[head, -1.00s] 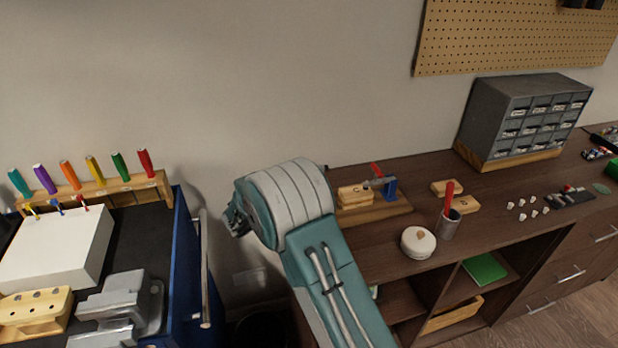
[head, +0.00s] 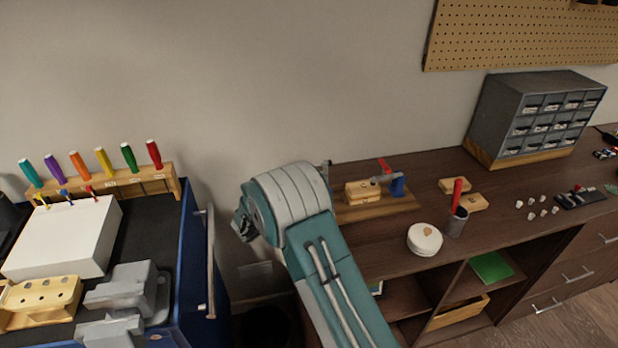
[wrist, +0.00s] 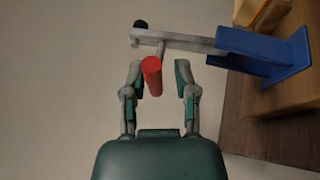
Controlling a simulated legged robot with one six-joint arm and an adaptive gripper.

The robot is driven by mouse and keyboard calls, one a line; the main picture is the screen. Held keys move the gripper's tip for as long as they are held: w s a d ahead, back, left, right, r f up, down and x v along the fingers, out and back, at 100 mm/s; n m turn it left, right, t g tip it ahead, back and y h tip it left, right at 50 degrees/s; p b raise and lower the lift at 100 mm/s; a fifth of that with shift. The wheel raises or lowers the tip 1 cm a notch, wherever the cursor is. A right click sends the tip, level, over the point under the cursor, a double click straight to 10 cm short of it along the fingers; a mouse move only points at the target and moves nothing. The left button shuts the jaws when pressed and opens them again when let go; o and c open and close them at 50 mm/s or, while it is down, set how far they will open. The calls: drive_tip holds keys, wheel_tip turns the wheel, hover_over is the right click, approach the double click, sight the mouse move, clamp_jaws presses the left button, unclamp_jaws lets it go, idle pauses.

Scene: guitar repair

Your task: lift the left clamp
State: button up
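In the wrist view a toggle clamp has a blue bracket (wrist: 265,52), a grey arm (wrist: 185,42) with a black tip, and a red handle (wrist: 152,75). My gripper (wrist: 160,68) is open, with the red handle between its fingers, closer to the left finger. No grip on it shows. In the head view a clamp with a blue bracket (head: 397,187) and red handle (head: 384,166) stands on a wooden board (head: 378,210) beside a wooden block (head: 362,192). I cannot tell whether both views show the same clamp. My arm hides my fingers in the head view.
A blue cart (head: 197,260) with screwdrivers stands left. The wall is close behind.

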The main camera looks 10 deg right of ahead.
drive_tip(key=shift+a+r, duration=0.1)
drive_tip(key=shift+a, duration=0.15)
drive_tip(key=v, duration=1.2)
drive_tip(key=s+d+r+m+g+y, duration=0.4)
drive_tip(key=s+d+r+g+y, duration=0.4)
drive_tip(key=s+d+r, duration=0.4)
drive_tip(key=s+a+r+m+t+y, duration=0.1)
drive_tip(key=s+y, duration=0.4)
drive_tip(key=s, duration=0.5)
drive_tip(key=s+a+r+m+t+y, duration=0.1)
drive_tip(key=s+t+y, duration=0.3)
drive_tip(key=s, duration=0.6)
drive_tip(key=r+y, duration=0.1)
drive_tip(key=y, duration=0.1)
drive_tip(key=shift+a+y, duration=0.25)
drive_tip(key=shift+y, duration=0.05)
